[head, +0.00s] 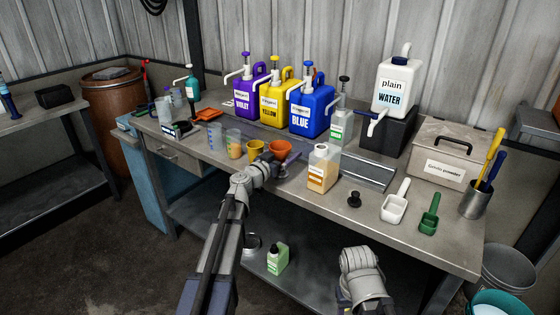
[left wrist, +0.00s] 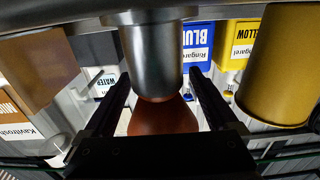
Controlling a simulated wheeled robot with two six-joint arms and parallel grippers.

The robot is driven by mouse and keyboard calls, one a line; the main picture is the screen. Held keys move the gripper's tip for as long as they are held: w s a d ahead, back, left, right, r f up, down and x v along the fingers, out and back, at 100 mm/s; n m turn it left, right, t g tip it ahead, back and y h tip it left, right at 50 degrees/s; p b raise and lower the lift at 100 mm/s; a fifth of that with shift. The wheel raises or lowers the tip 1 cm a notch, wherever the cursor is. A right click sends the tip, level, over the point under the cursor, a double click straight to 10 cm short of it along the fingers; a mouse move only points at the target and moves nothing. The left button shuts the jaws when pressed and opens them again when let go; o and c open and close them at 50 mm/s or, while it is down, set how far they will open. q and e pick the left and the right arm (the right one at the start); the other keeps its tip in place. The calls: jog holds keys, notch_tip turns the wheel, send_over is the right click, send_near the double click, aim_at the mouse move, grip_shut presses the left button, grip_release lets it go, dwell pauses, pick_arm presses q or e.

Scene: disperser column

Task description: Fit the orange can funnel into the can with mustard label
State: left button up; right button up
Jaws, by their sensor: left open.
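The orange can funnel (head: 281,149) is on the bench, right of a yellow funnel (head: 255,148). The can with the mustard label (head: 319,174) stands upright to its right, with amber contents and a pale neck. It also shows, brown, at the left of the left wrist view (left wrist: 22,75). My left gripper (head: 287,161) is open at the orange funnel. In the left wrist view its dark fingers lie on either side of a grey cylinder with a dark orange-brown part (left wrist: 162,118), seemingly the funnel. Whether they touch it is unclear. My right arm shows only wrist parts.
Violet (head: 244,98), yellow (head: 274,103) and blue (head: 309,111) pump jugs stand behind. A green-labelled can (head: 340,125) stands behind the mustard one. Beakers (head: 233,144) stand left of the funnels. A metal tray (head: 366,170) lies right of the can. Scoops lie farther right.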

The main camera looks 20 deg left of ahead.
pick_arm(q)
jog(key=c, duration=1.5)
jog(key=shift+o, duration=0.2)
notch_tip(320, 180, up, 10)
jog(key=p, duration=1)
jog(key=shift+r, duration=0.1)
jog(key=s+d+r+p, duration=0.2)
jog(key=d+r+p, duration=0.2)
jog(key=d, duration=0.3)
jog(key=s+d+r+p, duration=0.2)
jog(key=d+r+p, duration=0.3)
jog(key=d, duration=0.1)
jog(key=shift+s+d+r+p, duration=0.2)
jog(key=shift+s+d+p, duration=0.1)
jog(key=shift+s+d, duration=0.1)
